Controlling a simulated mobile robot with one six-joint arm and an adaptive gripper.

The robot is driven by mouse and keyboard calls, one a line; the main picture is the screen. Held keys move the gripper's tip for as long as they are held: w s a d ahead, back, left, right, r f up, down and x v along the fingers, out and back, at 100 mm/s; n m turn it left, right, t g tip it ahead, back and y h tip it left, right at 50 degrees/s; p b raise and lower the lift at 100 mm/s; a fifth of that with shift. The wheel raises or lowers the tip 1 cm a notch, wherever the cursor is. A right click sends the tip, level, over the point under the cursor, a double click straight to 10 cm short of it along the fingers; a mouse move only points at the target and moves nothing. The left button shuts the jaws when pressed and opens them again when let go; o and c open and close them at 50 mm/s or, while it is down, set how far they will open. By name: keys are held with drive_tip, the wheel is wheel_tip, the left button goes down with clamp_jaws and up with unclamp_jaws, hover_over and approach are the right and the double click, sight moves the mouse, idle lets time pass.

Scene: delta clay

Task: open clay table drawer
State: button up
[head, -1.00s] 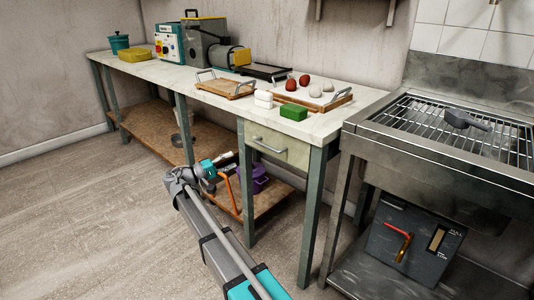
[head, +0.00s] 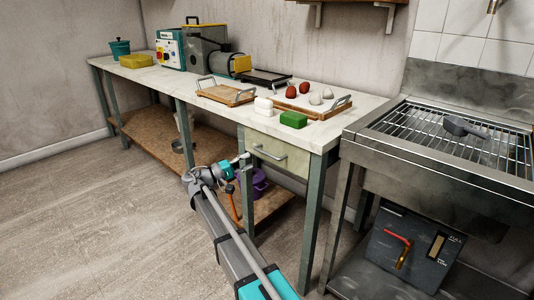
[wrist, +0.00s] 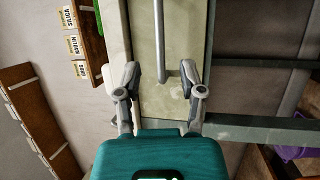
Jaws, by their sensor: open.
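The clay table drawer (head: 291,158) has a pale greenish front and sits under the right end of the table (head: 205,84). Its front looks flush with the frame. A grey bar handle (head: 268,154) runs across it. In the wrist view the drawer front (wrist: 184,45) fills the middle, with the handle (wrist: 159,35) running up the picture. My gripper (head: 244,157) is just left of the drawer front. In the wrist view my gripper (wrist: 161,76) is open, its fingertips on either side of the handle's lower end. I cannot tell whether they touch it.
A green block (head: 293,120), a white block (head: 263,105) and a wooden tray (head: 320,112) with several lumps lie above the drawer. A purple pot (head: 254,183) is on the lower shelf. The floor at left is clear.

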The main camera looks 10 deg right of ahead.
sight(267, 154)
drive_tip(key=shift+p+x, duration=0.6)
drive_tip(key=shift+x, duration=3.3)
clamp_jaws()
drive_tip(key=shift+d, duration=0.1)
